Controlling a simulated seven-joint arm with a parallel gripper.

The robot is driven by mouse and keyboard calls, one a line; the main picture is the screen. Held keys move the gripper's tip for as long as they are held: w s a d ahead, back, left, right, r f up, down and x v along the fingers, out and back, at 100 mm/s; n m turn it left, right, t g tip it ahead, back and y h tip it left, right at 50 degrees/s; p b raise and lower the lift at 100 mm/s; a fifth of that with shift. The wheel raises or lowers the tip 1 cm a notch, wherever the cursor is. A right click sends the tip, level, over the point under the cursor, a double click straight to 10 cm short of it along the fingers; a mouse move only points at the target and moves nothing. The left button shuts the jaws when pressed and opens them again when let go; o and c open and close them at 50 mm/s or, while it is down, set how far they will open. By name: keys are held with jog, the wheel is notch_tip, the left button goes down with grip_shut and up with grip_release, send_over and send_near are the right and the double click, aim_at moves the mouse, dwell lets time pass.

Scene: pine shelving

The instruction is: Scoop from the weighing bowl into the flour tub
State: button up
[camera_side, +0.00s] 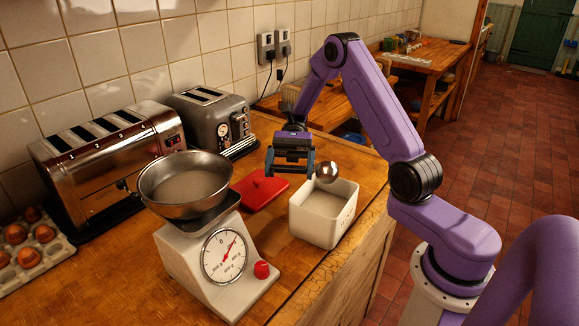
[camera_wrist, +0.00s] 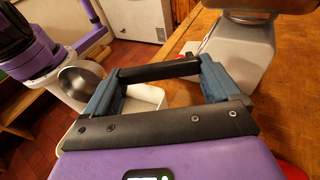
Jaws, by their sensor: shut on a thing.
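The steel weighing bowl (camera_side: 160,207) sits on the white kitchen scale (camera_side: 190,258), with something pale inside. Its edge shows at the top of the wrist view (camera_wrist: 265,6). The square white flour tub (camera_side: 318,230) stands open to its right; it is partly hidden behind my gripper in the wrist view (camera_wrist: 150,93). My gripper (camera_side: 290,171) is shut on the scoop's black handle (camera_wrist: 160,71). The scoop's round steel head (camera_side: 327,172) is out to the side, above the tub's back rim in the side view. I cannot tell whether it holds anything.
A red lid (camera_side: 262,190) lies on the wooden counter between scale and tub. Two toasters (camera_side: 105,165) (camera_side: 212,118) stand along the tiled wall. A tray of eggs (camera_side: 30,245) is at far left. The counter's edge runs just right of the tub.

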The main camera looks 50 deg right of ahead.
jog(key=t+h, duration=0.1)
jog(key=h, duration=0.2)
jog(key=t+h, duration=0.1)
jog(key=shift+s+a+t, duration=0.25)
jog(key=shift+a+t, duration=0.05)
jog(key=shift+a, duration=0.1)
jog(key=t+h, duration=0.1)
jog(key=h, duration=0.2)
jog(key=shift+s+a+f+t+h, duration=0.2)
jog(key=shift+a+t+h, duration=0.1)
jog(key=shift+a+t, duration=0.1)
jog(key=shift+f+t+h, duration=0.15)
jog(key=shift+t+h, duration=0.35)
jog(key=shift+h, duration=0.3)
notch_tip(320, 180, up, 2)
jog(key=t+h, duration=0.1)
jog(key=h, duration=0.1)
jog(key=shift+t+h, duration=0.3)
jog(key=shift+t, duration=0.1)
jog(key=shift+r+t+h, duration=0.4)
jog(key=shift+r+h, duration=0.1)
jog(key=shift+h, duration=0.3)
dwell(0.5)
